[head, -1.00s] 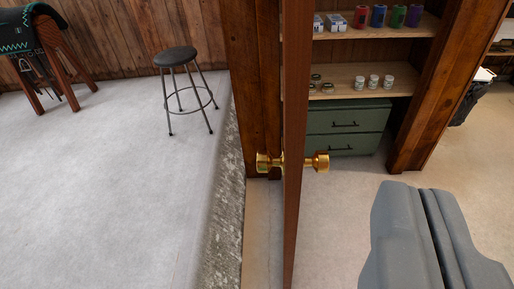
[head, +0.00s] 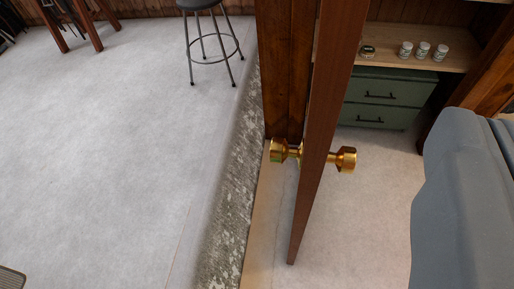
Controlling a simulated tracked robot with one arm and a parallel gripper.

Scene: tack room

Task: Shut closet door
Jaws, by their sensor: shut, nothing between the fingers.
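The closet door (head: 328,120) stands open and shows nearly edge-on, as a tall brown wooden panel in the middle of the view. A brass knob sticks out on each face: the left knob (head: 278,150) and the right knob (head: 345,159). The open closet behind and to the right shows a shelf (head: 385,53) and a green drawer cabinet (head: 352,117).
A dark stool (head: 212,45) stands at the top left, with wooden legs of a rack (head: 82,20) farther left. A stone-like strip (head: 232,190) runs along the floor left of the door. The grey floor at left is mostly clear.

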